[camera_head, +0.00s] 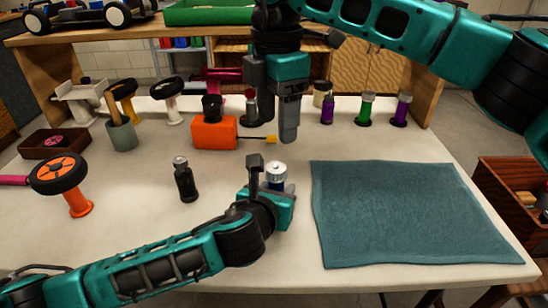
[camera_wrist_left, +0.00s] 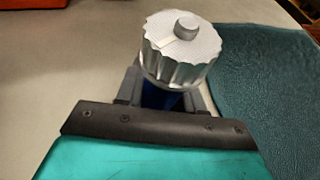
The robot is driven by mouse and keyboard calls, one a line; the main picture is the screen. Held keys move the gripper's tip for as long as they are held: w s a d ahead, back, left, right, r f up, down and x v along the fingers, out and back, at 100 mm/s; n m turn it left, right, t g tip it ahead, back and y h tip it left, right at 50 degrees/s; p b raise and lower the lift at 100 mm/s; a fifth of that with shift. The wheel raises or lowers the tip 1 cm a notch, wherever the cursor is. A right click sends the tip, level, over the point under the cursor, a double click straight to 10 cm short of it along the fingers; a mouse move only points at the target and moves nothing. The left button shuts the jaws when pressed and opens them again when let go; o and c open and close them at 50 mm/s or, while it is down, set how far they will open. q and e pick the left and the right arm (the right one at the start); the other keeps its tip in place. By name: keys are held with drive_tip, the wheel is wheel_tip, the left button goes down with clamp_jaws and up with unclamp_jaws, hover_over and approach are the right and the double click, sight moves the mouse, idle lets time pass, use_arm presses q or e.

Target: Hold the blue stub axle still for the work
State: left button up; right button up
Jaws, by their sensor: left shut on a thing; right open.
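The blue stub axle (camera_head: 276,184) stands upright near the middle of the table, with a silver cap on top. My left gripper (camera_head: 270,190) is shut around its body. In the left wrist view the ribbed silver cap (camera_wrist_left: 182,48) with its small round knob rises above the fingers. A strip of the blue body (camera_wrist_left: 160,97) shows between the left gripper's fingers (camera_wrist_left: 160,90); the rest is hidden. My right gripper (camera_head: 276,128) points down, open and apart from the axle, above and behind it in the head view.
A teal towel (camera_head: 400,212) lies to the right. An orange block (camera_head: 213,134) with a yellow-tipped rod sits behind. Green (camera_head: 365,110) and purple (camera_head: 402,109) parts stand at the back right.

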sight(274, 165)
drive_tip(key=f+n, duration=0.3)
drive_tip(key=n, duration=0.8)
drive_tip(key=f+n, duration=0.3)
drive_tip(key=n, duration=0.8)
drive_tip(key=f+n, duration=0.3)
drive_tip(key=n, duration=0.7)
drive_tip(key=shift+s+a+n, duration=0.1)
drive_tip(key=shift+a+n, duration=0.1)
drive_tip(key=shift+n, duration=0.2)
